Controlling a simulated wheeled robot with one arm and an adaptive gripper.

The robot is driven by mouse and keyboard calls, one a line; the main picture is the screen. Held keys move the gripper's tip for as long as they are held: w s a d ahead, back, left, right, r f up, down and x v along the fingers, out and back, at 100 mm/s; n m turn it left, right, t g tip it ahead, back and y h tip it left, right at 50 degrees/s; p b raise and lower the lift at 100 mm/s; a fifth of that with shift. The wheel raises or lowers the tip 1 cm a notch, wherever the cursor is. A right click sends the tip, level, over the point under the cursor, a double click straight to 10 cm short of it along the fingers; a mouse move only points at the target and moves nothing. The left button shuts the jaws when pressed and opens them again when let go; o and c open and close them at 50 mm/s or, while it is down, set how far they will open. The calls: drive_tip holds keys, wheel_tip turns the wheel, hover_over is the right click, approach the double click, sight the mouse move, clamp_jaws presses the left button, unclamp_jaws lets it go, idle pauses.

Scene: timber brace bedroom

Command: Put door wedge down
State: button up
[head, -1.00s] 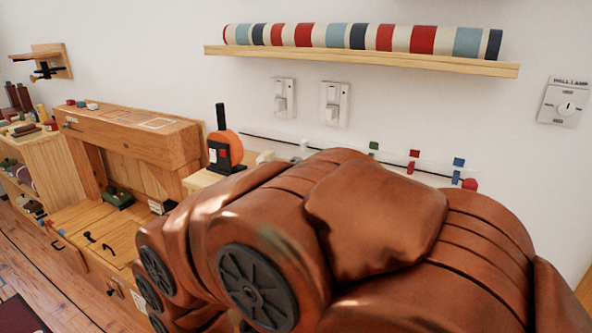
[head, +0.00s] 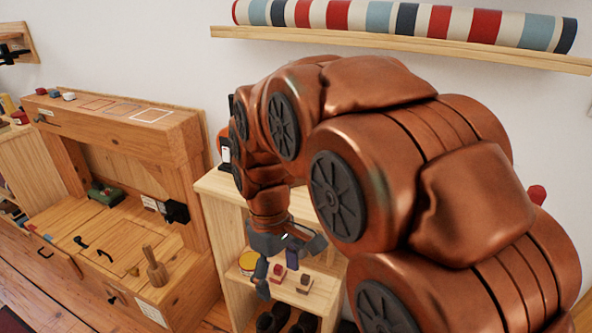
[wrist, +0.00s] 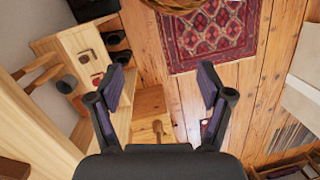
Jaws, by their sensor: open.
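My gripper (head: 285,262) hangs beside the low wooden shelf unit (head: 225,187), with its fingers spread. In the wrist view my gripper (wrist: 163,84) is open, and nothing shows between its fingers. I cannot pick out the door wedge for sure. A small red block (head: 278,271) and a dark red block (head: 304,282) lie on a shelf board beyond the fingers in the head view. I cannot tell whether either is the wedge. My arm hides much of the unit's right side.
Dark shoe-like things (head: 268,321) stand below the shelf board. A wooden bench (head: 130,225) with a peg (head: 155,266) is to the left. A patterned rug (wrist: 215,40) lies on the plank floor. A striped roll (head: 410,20) rests on the wall shelf.

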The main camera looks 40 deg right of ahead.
drive_tip(key=w+d+r+n+p, duration=0.2)
drive_tip(key=w+d+r+n, duration=0.1)
drive_tip(key=w+d, duration=0.3)
drive_tip(key=w+d+r+n+t+p, duration=0.1)
drive_tip(key=w+d+r+n+p, duration=0.2)
drive_tip(key=w+d, duration=0.4)
drive_tip(key=w+d+r+n+t+p, duration=0.1)
drive_tip(key=w+d+r+n+p, duration=0.1)
drive_tip(key=w+d, duration=0.5)
drive_tip(key=shift+w+r+n+p, duration=0.1)
drive_tip(key=shift+w+r+n, duration=0.1)
drive_tip(key=shift+w+n, duration=0.4)
drive_tip(key=shift+w+r+n+p, duration=0.1)
drive_tip(key=shift+w+r+n, duration=0.2)
drive_tip(key=shift+w, duration=0.6)
drive_tip(key=shift+w+r+n+p, duration=0.1)
drive_tip(key=shift+w+n, duration=0.4)
drive_tip(key=shift+w, duration=0.25)
drive_tip(key=shift+w+d, duration=0.1)
drive_tip(key=shift+d, duration=0.05)
drive_tip(key=shift+f, duration=0.25)
drive_tip(key=shift+f+p, duration=0.9)
drive_tip(key=shift+f, duration=2.8)
drive_tip(key=c, duration=1.4)
drive_tip(key=shift+c, duration=0.2)
